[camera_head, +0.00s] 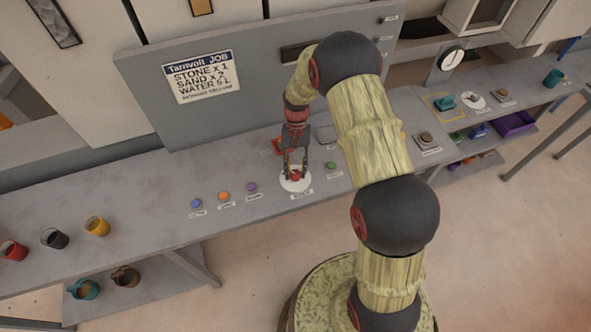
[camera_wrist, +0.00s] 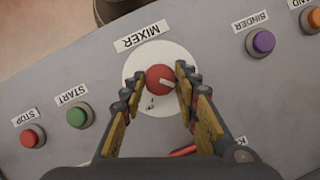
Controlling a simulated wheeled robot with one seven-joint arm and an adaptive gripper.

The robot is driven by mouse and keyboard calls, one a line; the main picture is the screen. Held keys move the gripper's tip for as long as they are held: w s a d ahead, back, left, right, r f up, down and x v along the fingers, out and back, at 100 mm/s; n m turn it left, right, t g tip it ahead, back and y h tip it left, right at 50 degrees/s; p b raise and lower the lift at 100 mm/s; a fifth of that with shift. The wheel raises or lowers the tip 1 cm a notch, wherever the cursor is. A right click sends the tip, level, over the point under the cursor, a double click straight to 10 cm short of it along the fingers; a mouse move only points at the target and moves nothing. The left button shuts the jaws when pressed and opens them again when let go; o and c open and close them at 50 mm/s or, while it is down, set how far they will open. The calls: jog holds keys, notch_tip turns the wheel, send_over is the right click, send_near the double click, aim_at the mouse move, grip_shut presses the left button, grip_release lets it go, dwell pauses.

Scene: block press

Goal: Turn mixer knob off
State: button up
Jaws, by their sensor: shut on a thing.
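The mixer knob (camera_wrist: 160,79) is red with a white pointer mark and sits on a round white plate (camera_wrist: 136,70) under the label MIXER (camera_wrist: 142,36). In the wrist view the pointer mark lies toward the right. Small dark marks on the plate are too small to read. My gripper (camera_wrist: 159,78) has one finger on each side of the knob and is shut on it. In the head view my gripper (camera_head: 295,170) reaches down onto the knob (camera_head: 296,176) from above, and its fingers hide part of it.
Near the knob are a green START button (camera_wrist: 78,117), a red STOP button (camera_wrist: 31,138) and a purple BINDER button (camera_wrist: 262,42). In the head view, several cups, including a yellow one (camera_head: 97,226), stand at the counter's left end. A job sign (camera_head: 201,76) hangs behind.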

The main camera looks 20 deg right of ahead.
jog(key=o, duration=1.1)
jog(key=v, duration=1.2)
jog(key=shift+w, duration=0.1)
jog(key=shift+f, duration=0.1)
